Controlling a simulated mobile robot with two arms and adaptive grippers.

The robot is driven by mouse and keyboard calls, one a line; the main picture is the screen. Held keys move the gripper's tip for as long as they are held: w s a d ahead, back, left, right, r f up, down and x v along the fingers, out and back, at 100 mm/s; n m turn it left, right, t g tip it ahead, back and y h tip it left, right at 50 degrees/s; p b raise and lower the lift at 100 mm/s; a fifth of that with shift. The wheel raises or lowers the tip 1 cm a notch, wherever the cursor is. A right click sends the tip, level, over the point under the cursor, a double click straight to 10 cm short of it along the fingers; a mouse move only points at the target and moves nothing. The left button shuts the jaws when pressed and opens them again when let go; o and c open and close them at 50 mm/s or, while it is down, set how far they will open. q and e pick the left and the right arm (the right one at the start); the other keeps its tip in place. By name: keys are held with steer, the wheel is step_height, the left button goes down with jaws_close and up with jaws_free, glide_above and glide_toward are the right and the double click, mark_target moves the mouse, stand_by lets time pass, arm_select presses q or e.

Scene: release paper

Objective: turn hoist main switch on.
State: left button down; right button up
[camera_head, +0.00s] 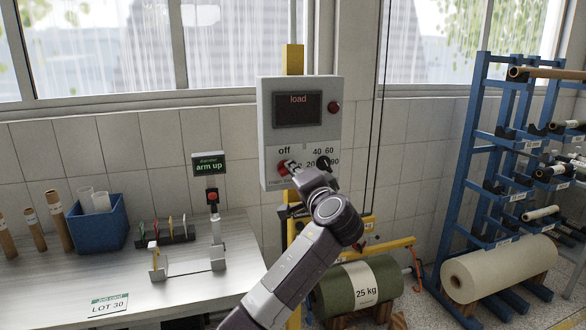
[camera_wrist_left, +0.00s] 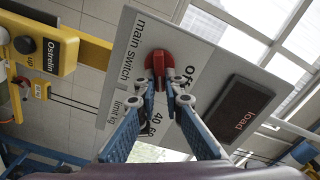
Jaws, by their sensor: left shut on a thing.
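The hoist control box (camera_head: 266,110) is a grey panel on a yellow post, and its screen (camera_head: 298,108) reads "load". The red main switch (camera_head: 286,166) sits low on the panel's left side, below the word "off". My left gripper (camera_head: 293,175) is at the switch, its fingers partly hidden by my wrist. In the left wrist view, both blue fingers (camera_wrist_left: 170,88) are closed on the red main switch (camera_wrist_left: 157,62), beside the label "main switch". Which mark the switch points to cannot be told. My right gripper is out of view.
A black limit dial (camera_head: 324,163) is just right of the switch, and a dark red lamp (camera_head: 335,107) is above it. Below hang a yellow hoist frame and a green roll (camera_head: 345,290) marked 25 kg. A bench (camera_head: 200,290) stands left, a blue roll rack (camera_head: 462,180) right.

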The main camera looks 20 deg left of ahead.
arm_select(q)
steer(key=m+p, duration=0.1)
steer(key=m, duration=0.3)
steer(key=shift+d+f+m+p, duration=0.1)
steer(key=shift+f+m+p, duration=0.25)
steer(key=shift+m+p, duration=0.05)
steer(key=shift+f, duration=0.1)
stand_by(0.3)
steer(key=c, duration=2.1)
jaws_free()
steer(key=shift+o, duration=0.3)
steer(key=shift+d, duration=0.1)
steer(key=v, duration=1.2)
